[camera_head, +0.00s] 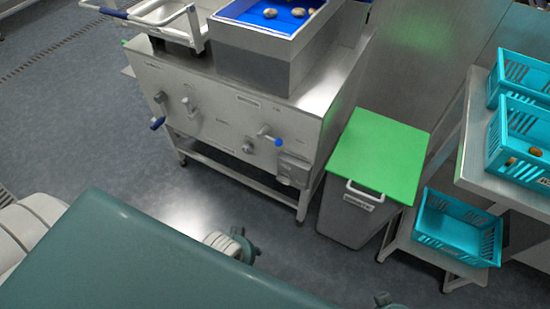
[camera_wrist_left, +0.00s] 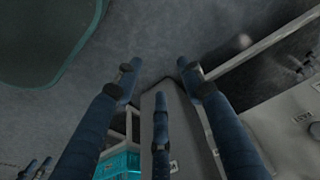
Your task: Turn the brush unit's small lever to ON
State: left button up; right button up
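The steel brush unit (camera_head: 225,115) stands at the upper middle of the head view. Its front panel has a dark-blue-handled lever (camera_head: 157,122) at the left, a steel fitting (camera_head: 190,106), and a small lever with a blue tip (camera_head: 272,138) near the right end. The lettering is too small to read. My left gripper (camera_wrist_left: 158,75) has its dark blue fingers spread and empty in the wrist view. In the head view, a grey and dark part of my arm (camera_head: 232,243) shows below the unit, apart from it; fingers are unclear. My right gripper cannot be made out surely.
A grey bin with a green lid (camera_head: 380,152) stands right of the unit. Teal crates (camera_head: 458,228) sit on a steel rack at the right. Open floor (camera_head: 90,150) lies left.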

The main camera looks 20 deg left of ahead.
pick_arm(q)
jog(key=w+r+t+b, duration=0.2)
jog(key=w+r+b, duration=0.2)
jog(key=b, duration=0.1)
jog(key=m+t+h+b, duration=0.2)
jog(key=m+t+h, duration=0.3)
jog(key=m+t, duration=0.5)
send_near(276, 145)
pick_arm(e)
jog(key=s+f, duration=0.3)
jog(key=f, duration=0.8)
jog(key=s+f, duration=0.3)
jog(key=f, duration=0.8)
pick_arm(q)
jog(key=w+d, duration=0.1)
jog(key=w, duration=0.2)
jog(key=w+d+f+n+t+b, duration=0.1)
jog(key=w, duration=0.2)
jog(key=w+d+f+n+t, duration=0.1)
jog(key=w, duration=0.2)
pick_arm(e)
jog(key=shift+g, duration=0.3)
jog(key=w+r, duration=0.3)
jog(key=shift+d+r, duration=0.1)
jog(key=shift+d, duration=0.1)
